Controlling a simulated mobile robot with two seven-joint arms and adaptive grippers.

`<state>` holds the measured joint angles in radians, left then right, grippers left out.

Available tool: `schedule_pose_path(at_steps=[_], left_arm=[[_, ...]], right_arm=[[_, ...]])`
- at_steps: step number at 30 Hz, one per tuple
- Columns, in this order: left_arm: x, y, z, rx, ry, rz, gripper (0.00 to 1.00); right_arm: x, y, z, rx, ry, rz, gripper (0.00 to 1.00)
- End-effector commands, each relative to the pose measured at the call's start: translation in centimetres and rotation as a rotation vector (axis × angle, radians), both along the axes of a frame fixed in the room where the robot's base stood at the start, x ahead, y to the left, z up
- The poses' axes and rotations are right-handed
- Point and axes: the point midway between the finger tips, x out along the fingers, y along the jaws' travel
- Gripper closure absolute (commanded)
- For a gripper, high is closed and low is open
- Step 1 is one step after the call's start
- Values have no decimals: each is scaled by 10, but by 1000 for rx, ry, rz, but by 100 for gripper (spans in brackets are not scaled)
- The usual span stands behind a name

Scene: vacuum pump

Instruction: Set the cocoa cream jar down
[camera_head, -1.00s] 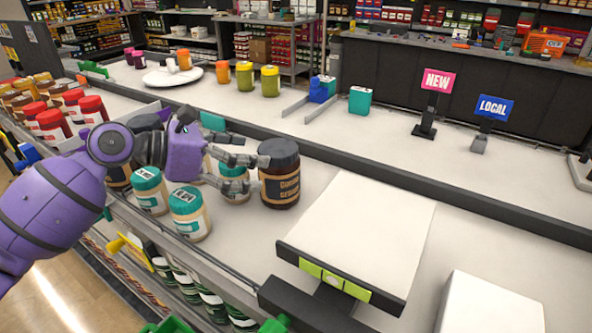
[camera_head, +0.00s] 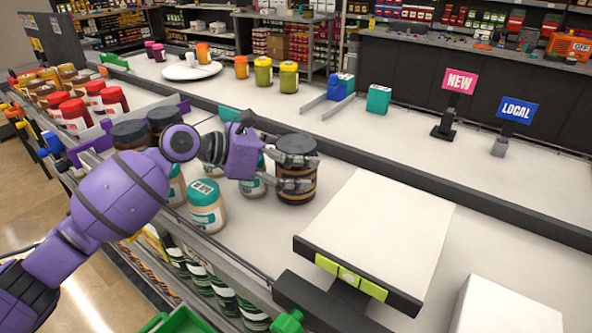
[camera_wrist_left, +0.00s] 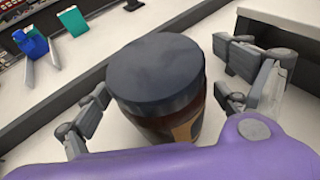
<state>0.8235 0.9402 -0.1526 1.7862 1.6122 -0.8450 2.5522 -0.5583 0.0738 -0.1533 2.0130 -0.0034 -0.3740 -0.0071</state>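The cocoa cream jar (camera_head: 297,147), dark brown with a black lid and a dark and tan label, stands upright on the white counter, left of the white platform. My left gripper (camera_head: 296,172) reaches in from the left with its fingers either side of the jar. In the left wrist view the jar's black lid (camera_wrist_left: 155,72) fills the middle between the open fingers (camera_wrist_left: 165,98). A gap shows at the right finger; the left finger is close to the jar, contact unclear. My right gripper is in neither view.
Teal-lidded jars (camera_head: 206,207) stand close to the left of the jar, partly behind my arm. A white platform (camera_head: 375,235) with a dark front edge is to its right. Red-lidded jars (camera_head: 75,115) fill the far left.

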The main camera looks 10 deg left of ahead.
Motion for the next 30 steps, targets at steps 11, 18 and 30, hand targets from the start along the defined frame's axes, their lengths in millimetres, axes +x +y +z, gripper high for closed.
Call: schedule_pose_path(at_steps=[11, 18, 30], left_arm=[[0, 0, 0, 0, 0, 0, 63], [0, 0, 3, -3, -5, 0, 89], [1, 0, 18, -1, -9, 0, 89]], right_arm=[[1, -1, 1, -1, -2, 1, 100], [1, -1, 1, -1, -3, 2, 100], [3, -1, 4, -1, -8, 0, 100]])
